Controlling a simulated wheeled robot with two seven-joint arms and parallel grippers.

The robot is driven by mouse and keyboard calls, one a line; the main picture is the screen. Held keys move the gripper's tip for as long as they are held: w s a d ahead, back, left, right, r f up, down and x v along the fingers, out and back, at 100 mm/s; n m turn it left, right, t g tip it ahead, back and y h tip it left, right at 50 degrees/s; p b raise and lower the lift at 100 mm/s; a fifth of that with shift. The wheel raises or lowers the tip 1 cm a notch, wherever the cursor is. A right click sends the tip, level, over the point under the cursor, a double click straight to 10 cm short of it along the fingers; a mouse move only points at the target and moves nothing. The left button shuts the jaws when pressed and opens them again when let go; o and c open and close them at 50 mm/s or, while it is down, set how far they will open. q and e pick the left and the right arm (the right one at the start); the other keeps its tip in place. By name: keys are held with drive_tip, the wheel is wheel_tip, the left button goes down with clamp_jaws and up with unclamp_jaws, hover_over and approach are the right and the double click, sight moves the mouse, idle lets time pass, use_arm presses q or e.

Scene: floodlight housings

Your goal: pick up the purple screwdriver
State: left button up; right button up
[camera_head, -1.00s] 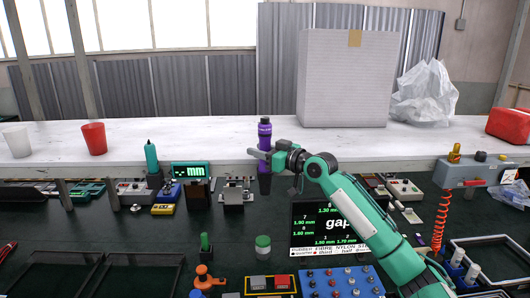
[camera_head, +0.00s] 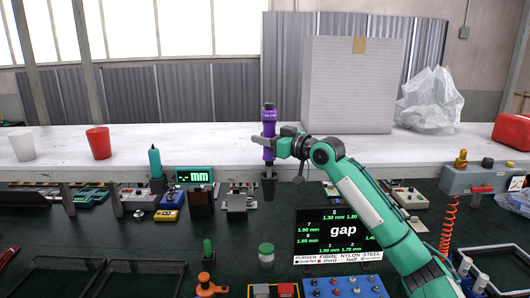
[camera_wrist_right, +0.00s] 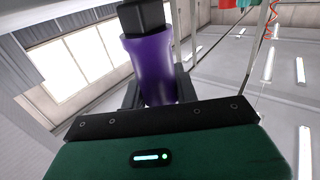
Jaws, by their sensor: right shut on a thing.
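The purple screwdriver (camera_head: 268,120) stands upright in the head view, with a dark cap on top. My right gripper (camera_head: 267,141) is shut around its middle, and some purple shows below the fingers. A dark holder (camera_head: 268,187) stands on the bench directly beneath it; I cannot tell whether the screwdriver's lower end is clear of it. In the right wrist view, the purple body (camera_wrist_right: 155,70) sits between the two dark fingers of the gripper (camera_wrist_right: 157,92). My left gripper is not in view.
A teal bottle-like tool (camera_head: 154,162), a "mm" display (camera_head: 194,175) and a grey fixture (camera_head: 237,203) stand left of the holder. Behind are a white shelf (camera_head: 200,143), a red cup (camera_head: 98,143) and a large box (camera_head: 347,85).

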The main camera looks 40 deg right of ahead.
sight(265, 109)
wheel_tip(265, 109, up, 15)
drive_tip(key=shift+f+b, duration=0.1)
drive_tip(key=shift+b, duration=0.35)
idle(0.3)
idle(0.7)
